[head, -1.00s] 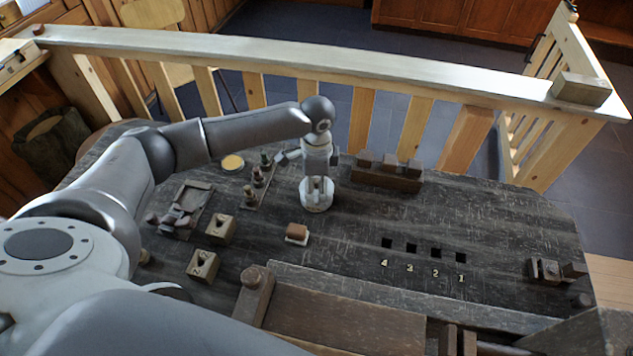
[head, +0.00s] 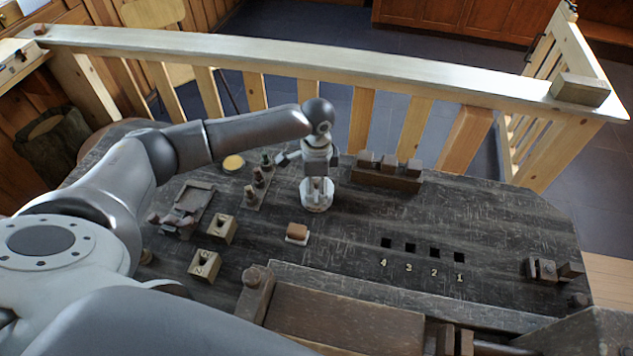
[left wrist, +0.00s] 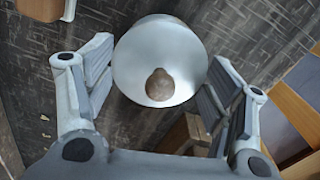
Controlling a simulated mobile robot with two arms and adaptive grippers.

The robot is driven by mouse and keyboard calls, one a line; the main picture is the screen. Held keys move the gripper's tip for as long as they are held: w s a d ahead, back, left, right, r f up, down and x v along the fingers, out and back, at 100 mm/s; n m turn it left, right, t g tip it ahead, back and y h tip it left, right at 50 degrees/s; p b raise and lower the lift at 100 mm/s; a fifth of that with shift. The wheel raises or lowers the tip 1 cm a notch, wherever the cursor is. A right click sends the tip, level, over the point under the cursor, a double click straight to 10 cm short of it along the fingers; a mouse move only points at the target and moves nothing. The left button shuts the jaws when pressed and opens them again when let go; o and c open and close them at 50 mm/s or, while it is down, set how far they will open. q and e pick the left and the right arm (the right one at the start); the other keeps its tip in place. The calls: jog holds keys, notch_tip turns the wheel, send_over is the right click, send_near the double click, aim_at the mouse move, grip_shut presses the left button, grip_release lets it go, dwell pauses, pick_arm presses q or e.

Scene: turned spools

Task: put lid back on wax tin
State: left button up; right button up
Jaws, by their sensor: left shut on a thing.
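The lid is a pale grey disc with a brown knob. It shows in the left wrist view (left wrist: 150,45) between the two finger pads, and in the head view (head: 316,207) under my left gripper (head: 317,190). The gripper points down and is shut on the lid, near the middle of the bench. Whether the lid touches the bench top is hard to tell. The wax tin (head: 233,162) stands uncovered at the back left, its yellow wax showing, to the left of the gripper. My right gripper is out of view.
A dark block holder (head: 387,177) is to the right. A railing (head: 330,68) runs behind.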

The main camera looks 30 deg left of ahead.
pick_arm(q)
jog(key=shift+f+p, duration=0.15)
jog(key=shift+p, duration=0.25)
dwell(0.8)
jog(key=shift+p, duration=0.45)
dwell(0.5)
jog(key=o, duration=0.9)
jog(key=shift+r+p, duration=3.5)
jog(key=shift+p, duration=0.4)
